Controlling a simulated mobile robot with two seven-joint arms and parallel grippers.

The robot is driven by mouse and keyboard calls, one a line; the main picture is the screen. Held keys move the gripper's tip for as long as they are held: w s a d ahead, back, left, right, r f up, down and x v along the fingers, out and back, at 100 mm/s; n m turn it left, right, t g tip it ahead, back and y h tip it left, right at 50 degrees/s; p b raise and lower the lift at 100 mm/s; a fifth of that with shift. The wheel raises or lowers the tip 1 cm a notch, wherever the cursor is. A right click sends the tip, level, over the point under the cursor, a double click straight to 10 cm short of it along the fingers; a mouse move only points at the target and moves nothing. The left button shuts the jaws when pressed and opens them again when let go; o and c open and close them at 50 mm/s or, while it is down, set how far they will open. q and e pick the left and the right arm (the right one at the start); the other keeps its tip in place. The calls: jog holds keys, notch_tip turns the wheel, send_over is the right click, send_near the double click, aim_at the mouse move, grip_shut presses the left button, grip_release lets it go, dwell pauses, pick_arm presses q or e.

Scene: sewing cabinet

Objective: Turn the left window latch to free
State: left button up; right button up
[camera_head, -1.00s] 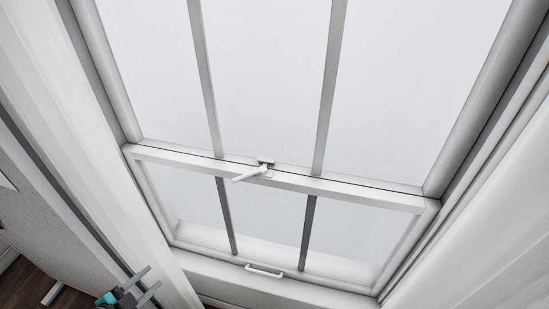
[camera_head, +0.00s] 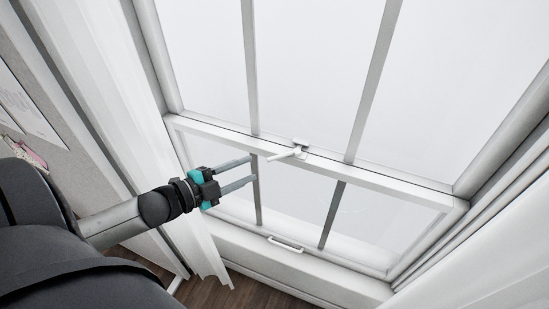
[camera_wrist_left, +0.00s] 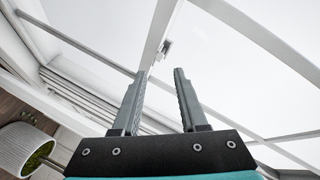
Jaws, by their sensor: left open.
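The window latch (camera_head: 287,153) is a small white lever on the meeting rail of the window. In the head view its handle points left and slightly down from its mount. In the left wrist view the latch (camera_wrist_left: 166,46) shows beyond the fingertips, on the rail. My left gripper (camera_head: 253,168) is open and empty, its two grey fingers pointing right toward the latch handle. Its fingertips look a little left of and below the handle's end; the exact gap in depth cannot be told. In the wrist view the open fingers (camera_wrist_left: 160,73) have nothing between them. My right gripper is not in view.
A white pull handle (camera_head: 285,244) sits low on the lower sash. Vertical bars (camera_head: 333,215) cross the panes. A white curtain (camera_head: 95,75) hangs left of the window. A white ribbed pot (camera_wrist_left: 22,148) with greenery shows in the wrist view.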

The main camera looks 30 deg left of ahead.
aim_at(270, 160)
pick_arm(q)
jog(key=shift+b+x, duration=0.35)
jog(key=shift+x, duration=4.4)
grip_shut()
jog(key=shift+f, duration=0.1)
